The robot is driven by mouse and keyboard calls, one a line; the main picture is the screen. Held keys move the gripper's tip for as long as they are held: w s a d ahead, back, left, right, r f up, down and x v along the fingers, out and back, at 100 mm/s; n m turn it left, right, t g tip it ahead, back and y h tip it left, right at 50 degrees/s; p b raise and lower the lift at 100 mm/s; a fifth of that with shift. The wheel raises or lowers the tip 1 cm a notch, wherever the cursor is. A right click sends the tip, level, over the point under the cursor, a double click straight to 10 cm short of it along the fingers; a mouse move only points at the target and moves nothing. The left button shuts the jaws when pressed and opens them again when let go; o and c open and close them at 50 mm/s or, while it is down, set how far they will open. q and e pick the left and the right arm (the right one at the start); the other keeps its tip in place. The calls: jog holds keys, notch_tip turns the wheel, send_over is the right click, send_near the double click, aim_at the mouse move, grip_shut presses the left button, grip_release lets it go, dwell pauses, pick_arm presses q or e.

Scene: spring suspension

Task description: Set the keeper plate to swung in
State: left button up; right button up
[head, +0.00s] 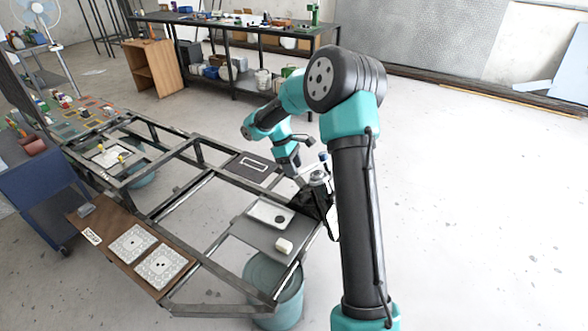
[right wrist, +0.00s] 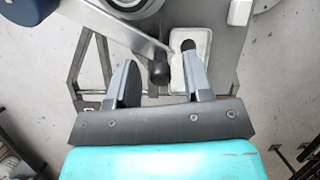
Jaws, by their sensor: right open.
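My right gripper (head: 299,181) is open beside the dark spring fixture (head: 318,177) at the frame's right end. In the right wrist view, the gripper (right wrist: 160,57) has its two grey fingers apart. A flat grey bar (right wrist: 128,38), which looks like the keeper plate, slants down from the fixture's round body (right wrist: 120,5). The black knob (right wrist: 158,72) at its end shows between the fingers, with a gap on both sides. Whether it lies at fingertip depth, I cannot tell. In the head view the bar is too small to make out. My left gripper is not in view.
A white tray (head: 262,208) with a dark round piece lies on the grey plate, near a white block (head: 283,246). The tray also shows behind the right finger in the wrist view (right wrist: 205,38). A brown board (head: 113,226) with two patterned squares lies left.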

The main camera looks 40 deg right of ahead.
jog(key=shift+s+f, duration=0.2)
jog(key=shift+f, duration=0.3)
grip_shut()
